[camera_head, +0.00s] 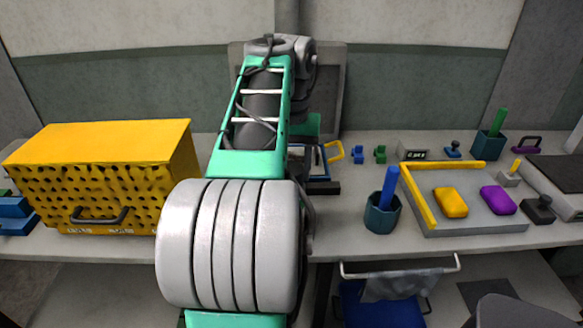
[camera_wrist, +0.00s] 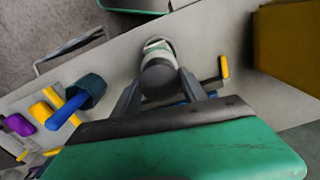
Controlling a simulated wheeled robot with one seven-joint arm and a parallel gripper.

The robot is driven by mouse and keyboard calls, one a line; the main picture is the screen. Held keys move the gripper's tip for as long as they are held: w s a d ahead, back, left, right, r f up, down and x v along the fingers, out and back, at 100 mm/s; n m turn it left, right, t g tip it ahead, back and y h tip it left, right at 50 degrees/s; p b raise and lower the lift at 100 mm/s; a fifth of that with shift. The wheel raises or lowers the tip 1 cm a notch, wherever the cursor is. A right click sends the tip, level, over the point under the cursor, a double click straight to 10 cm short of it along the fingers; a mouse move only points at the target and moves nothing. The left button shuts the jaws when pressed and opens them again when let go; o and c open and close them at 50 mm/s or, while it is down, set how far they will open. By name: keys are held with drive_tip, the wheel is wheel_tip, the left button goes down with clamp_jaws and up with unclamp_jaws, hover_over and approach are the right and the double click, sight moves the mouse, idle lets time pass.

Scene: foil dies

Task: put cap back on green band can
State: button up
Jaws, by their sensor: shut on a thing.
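In the wrist view my gripper (camera_wrist: 159,88) has its two dark fingers on either side of a dark grey, rounded piece (camera_wrist: 158,78), which looks like the cap. Just beyond it, in line with it, is the green band can (camera_wrist: 157,45), pale with a greenish band. The dark piece overlaps the can's near side, so I cannot tell if the two touch. In the head view my arm hides the can, the dark piece and the fingertips.
A yellow perforated crate (camera_head: 120,180) stands left of my arm. To the right are a dark cup with a blue stick (camera_head: 383,213) and a grey tray (camera_head: 470,222) with yellow and purple blocks. A yellow handle (camera_wrist: 224,67) lies close right of my fingers in the wrist view.

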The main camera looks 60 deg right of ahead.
drive_tip(key=o, duration=1.4)
drive_tip(key=shift+o, duration=0.3)
drive_tip(key=o, duration=0.4)
drive_tip(key=shift+r, duration=0.1)
wheel_tip(320, 180, up, 7)
drive_tip(key=p, duration=0.7)
clamp_jaws()
